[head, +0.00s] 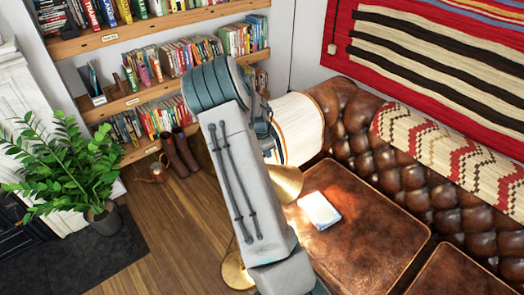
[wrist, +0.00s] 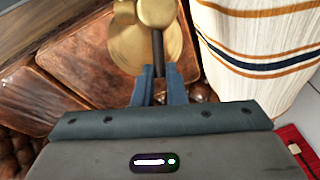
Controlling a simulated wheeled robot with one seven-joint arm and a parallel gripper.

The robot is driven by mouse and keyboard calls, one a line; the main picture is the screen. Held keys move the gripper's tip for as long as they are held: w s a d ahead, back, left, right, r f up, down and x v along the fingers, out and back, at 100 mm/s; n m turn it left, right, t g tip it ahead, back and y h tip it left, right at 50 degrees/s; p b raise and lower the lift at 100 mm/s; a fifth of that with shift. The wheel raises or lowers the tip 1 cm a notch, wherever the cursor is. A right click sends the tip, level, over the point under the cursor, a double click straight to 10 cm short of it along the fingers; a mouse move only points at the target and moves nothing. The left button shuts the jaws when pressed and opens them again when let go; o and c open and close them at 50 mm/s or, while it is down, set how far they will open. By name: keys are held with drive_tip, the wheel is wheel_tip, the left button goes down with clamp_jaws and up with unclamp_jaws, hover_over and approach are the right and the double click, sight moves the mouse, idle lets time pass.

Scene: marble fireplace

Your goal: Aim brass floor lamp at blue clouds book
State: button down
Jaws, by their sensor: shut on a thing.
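The brass floor lamp is partly hidden behind my arm in the head view. Its brass shade (head: 287,184) shows at the sofa's edge and its round base (head: 236,272) on the wood floor. The blue clouds book, pale blue and white (head: 319,210), lies on the brown leather seat, right of and below the shade. In the wrist view my gripper (wrist: 160,75) is shut on the lamp's dark stem (wrist: 158,50), with brass parts (wrist: 155,12) just beyond the fingers. My gripper is hidden in the head view, and the book is not visible in the wrist view.
The tufted leather sofa (head: 370,248) fills the right. Bookshelves (head: 165,98), boots (head: 180,155) and a potted plant (head: 75,170) stand left. Wood floor is clear at lower left.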

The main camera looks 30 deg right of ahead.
drive_tip(key=c, duration=1.5)
unclamp_jaws()
drive_tip(key=shift+r, duration=0.1)
drive_tip(key=shift+r, duration=0.35)
wheel_tip(320, 180, up, 3)
drive_tip(key=shift+w+b, duration=0.1)
drive_tip(key=shift+b, duration=0.65)
drive_tip(key=s+d+r+b, duration=0.1)
drive_tip(key=s+d+r, duration=0.1)
drive_tip(key=s, duration=0.1)
drive_tip(key=s+d+r, duration=0.2)
drive_tip(key=s, duration=0.1)
drive_tip(key=s+d+r+b, duration=0.1)
drive_tip(key=s+d+r, duration=0.1)
drive_tip(key=s+r, duration=0.1)
drive_tip(key=shift+s+d+r+b, duration=0.1)
drive_tip(key=shift+s+d+b, duration=0.1)
drive_tip(key=shift+s+b, duration=0.25)
